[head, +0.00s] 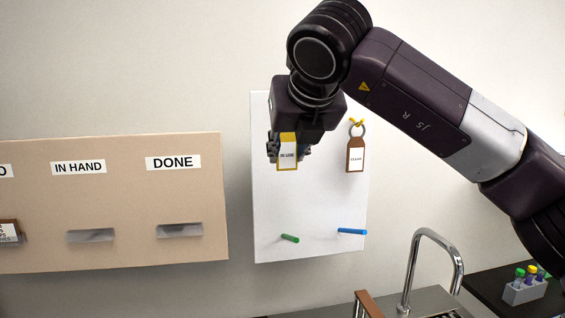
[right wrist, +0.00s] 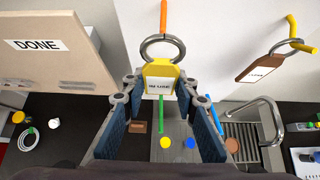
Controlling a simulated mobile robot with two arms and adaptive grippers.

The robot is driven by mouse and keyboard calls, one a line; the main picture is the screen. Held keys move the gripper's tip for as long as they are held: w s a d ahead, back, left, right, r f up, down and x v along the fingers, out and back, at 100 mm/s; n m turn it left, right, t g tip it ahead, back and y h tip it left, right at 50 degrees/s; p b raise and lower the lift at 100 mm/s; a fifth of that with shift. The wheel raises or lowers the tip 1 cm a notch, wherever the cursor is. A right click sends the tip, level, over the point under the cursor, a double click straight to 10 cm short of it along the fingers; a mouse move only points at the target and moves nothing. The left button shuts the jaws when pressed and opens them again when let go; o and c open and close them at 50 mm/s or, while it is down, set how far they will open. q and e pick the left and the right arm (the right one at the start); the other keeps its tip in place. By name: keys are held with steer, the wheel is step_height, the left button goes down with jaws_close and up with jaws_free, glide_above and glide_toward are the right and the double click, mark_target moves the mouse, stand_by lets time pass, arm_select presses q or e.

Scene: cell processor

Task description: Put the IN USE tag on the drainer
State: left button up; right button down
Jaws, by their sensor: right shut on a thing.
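The yellow-edged IN USE tag (head: 288,152) is upright in front of the white board (head: 305,215). My right gripper (right wrist: 160,85) is shut on the tag (right wrist: 160,78), with its fingertips at the tag's two sides. In the right wrist view the tag's metal ring (right wrist: 145,50) meets an orange peg (right wrist: 163,16); I cannot tell how far the ring is on it. The head view hides that peg behind my gripper. A grooved metal drainer (right wrist: 246,142) lies below, beside the tap. My left gripper is not in view.
A brown tag (head: 355,154) hangs from a yellow peg. Green (head: 290,238) and blue (head: 351,231) pegs stick out lower down. The beige panel (head: 120,215) stands left, the curved tap (head: 432,235) and tube rack (head: 525,290) right.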

mark_target(295, 156)
steer(key=shift+s+d+b, duration=0.15)
steer(key=shift+s+b, duration=0.55)
steer(key=shift+s, duration=0.05)
steer(key=shift+s+d+b, duration=0.15)
steer(key=shift+s+b, duration=0.4)
steer(key=shift+s, duration=0.25)
steer(key=shift+s+d+b, duration=0.15)
steer(key=shift+s+b, duration=0.4)
steer(key=shift+s, duration=0.25)
steer(key=shift+s+d+r, duration=0.1)
steer(key=shift+s+r, duration=0.1)
steer(key=shift+s, duration=0.4)
steer(key=shift+w, duration=0.1)
